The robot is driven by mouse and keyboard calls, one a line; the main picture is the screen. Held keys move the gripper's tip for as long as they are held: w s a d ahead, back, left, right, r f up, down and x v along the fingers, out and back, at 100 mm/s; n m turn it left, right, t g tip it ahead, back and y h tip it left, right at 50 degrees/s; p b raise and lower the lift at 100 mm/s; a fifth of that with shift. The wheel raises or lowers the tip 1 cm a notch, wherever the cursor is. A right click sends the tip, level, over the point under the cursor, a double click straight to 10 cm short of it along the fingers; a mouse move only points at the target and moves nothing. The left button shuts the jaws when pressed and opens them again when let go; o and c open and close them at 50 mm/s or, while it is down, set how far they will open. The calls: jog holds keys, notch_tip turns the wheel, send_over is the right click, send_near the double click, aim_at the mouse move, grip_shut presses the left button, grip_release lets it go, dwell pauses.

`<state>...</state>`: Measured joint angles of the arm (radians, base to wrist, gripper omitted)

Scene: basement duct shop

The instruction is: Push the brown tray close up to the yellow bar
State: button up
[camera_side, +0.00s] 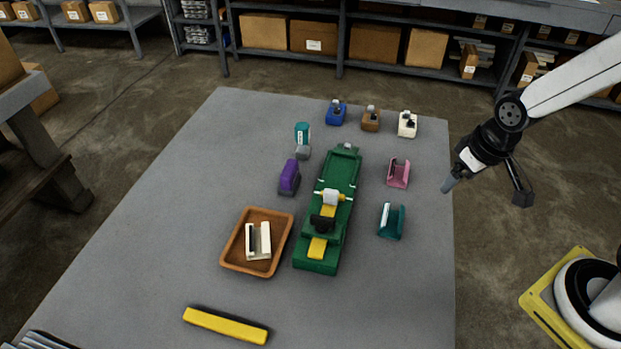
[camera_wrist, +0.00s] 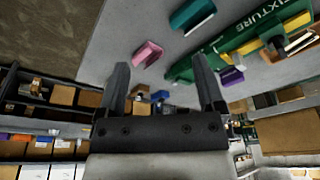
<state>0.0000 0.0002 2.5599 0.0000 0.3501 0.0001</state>
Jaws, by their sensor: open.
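The brown tray (camera_side: 237,248) lies on the grey table, left of the green fixture, in the side view. A cream U-shaped piece (camera_side: 259,243) lies in it. The yellow bar (camera_side: 226,325) lies near the front of the table, below the tray in the picture, with a clear gap between them. My gripper (camera_wrist: 161,78) is open and empty in the wrist view. In the side view it hangs at the table's right edge, well away from the tray and bar.
The long green fixture (camera_side: 340,180) stands between my gripper and the tray. A pink bracket (camera_side: 399,173) and a teal bracket (camera_side: 391,221) lie right of it; a purple block (camera_side: 289,178) lies left. Several small blocks stand at the back. The table left of the tray is clear.

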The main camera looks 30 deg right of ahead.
jog(key=c, duration=0.5)
jog(key=shift+w+a, duration=0.15)
jog(key=shift+w, duration=0.1)
jog(key=c, duration=0.4)
jog(key=w+a, duration=0.2)
jog(key=w+a+m, duration=0.1)
jog(key=w, duration=0.1)
jog(key=w+a+m+g, duration=0.1)
jog(key=w+a, duration=0.1)
jog(key=shift+w+a+r+y, duration=0.1)
jog(key=shift+w+a+y, duration=0.2)
jog(key=shift+w, duration=0.1)
grip_shut()
jog(key=w+a+f+m+g, duration=0.1)
jog(key=w+a+f+m, duration=0.2)
jog(key=a, duration=1.1)
jog(key=w+a+f+m+g+y, duration=0.1)
jog(key=w+a+f+m+g, duration=0.1)
jog(key=a, duration=1.2)
jog(key=w+f+m, duration=0.1)
jog(key=w+m, duration=0.1)
jog(key=shift+w+a+g, duration=0.3)
jog(key=shift+a, duration=0.1)
